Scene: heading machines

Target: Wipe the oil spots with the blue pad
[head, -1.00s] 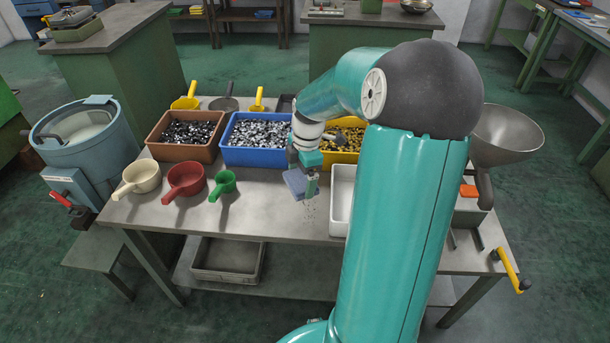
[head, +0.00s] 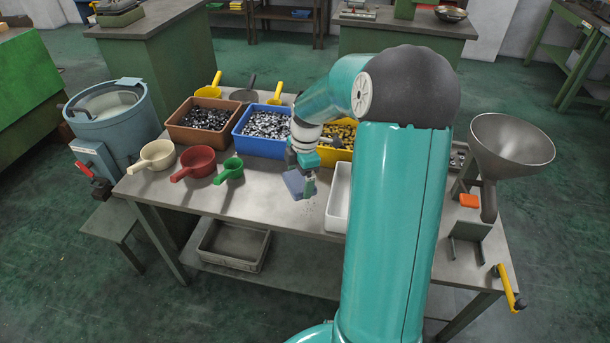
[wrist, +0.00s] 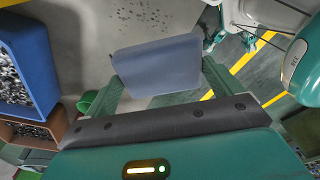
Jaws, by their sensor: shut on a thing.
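My gripper (head: 306,186) is shut on the blue pad (head: 293,184) and holds it over the front middle of the grey table. In the wrist view the pad (wrist: 158,68) sits between the two green fingers. Dark oil spots (wrist: 142,14) show on the table just beyond the pad in the wrist view. In the head view the spots (head: 313,208) are faint specks just below the pad. I cannot tell whether the pad touches the table.
A white tray (head: 337,206) stands close right of the pad. Blue (head: 262,147), brown (head: 205,138) and yellow (head: 337,152) bins of parts stand behind. Cream, red and green (head: 230,171) scoops sit to the left. A funnel (head: 512,145) stands at the right.

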